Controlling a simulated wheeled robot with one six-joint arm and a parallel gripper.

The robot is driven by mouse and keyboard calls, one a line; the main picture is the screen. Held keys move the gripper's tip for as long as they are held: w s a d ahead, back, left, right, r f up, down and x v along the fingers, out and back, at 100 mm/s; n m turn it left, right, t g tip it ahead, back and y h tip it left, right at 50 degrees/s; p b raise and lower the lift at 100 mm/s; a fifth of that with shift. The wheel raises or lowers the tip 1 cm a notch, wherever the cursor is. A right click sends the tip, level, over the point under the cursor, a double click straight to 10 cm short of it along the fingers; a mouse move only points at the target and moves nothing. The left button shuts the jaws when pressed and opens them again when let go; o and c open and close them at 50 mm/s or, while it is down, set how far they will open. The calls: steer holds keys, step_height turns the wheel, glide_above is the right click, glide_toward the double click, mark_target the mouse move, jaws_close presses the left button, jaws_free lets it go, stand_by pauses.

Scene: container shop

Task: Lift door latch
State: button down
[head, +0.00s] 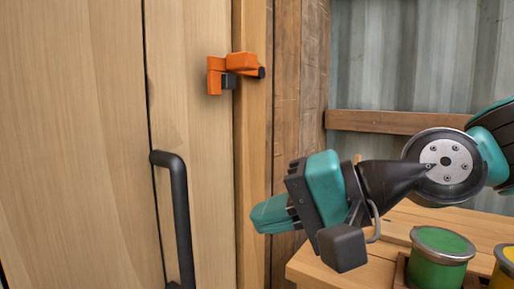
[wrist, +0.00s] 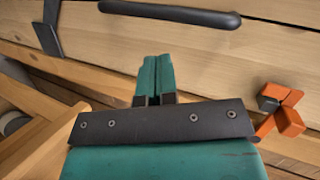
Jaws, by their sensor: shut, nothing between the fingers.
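The orange door latch (head: 238,67) is on the wooden door's right edge, reaching across to the frame post, with a dark block under it and a dark tip at its right end. It also shows at the right of the wrist view (wrist: 285,112). The wooden door (head: 80,140) looks closed and has a black vertical handle (head: 178,210) below the latch. My gripper (head: 262,213) is shut and empty, pointing left, below the latch and right of the handle, apart from both. Its closed green fingers show in the wrist view (wrist: 154,78).
A wooden table (head: 385,255) stands at the lower right, below my arm. A green can (head: 440,252) and a yellow can (head: 505,265) are on it. A corrugated metal wall (head: 400,55) with a wooden rail (head: 400,122) is behind.

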steer(key=w+d+r+m+t+y+b, duration=0.2)
steer(key=m+t+b, duration=0.4)
steer(key=m, duration=0.5)
steer(key=w+d+r+m+t+y+b, duration=0.2)
steer(key=w+m+t+y+b, duration=0.2)
steer(key=m+b, duration=0.5)
steer(key=m+t+y, duration=0.1)
steer(key=m+y, duration=0.1)
steer(key=shift+w+d+r+m+t+y, duration=0.2)
steer(key=shift+w+d+m+t+y, duration=0.1)
steer(key=shift+w+m+t, duration=0.1)
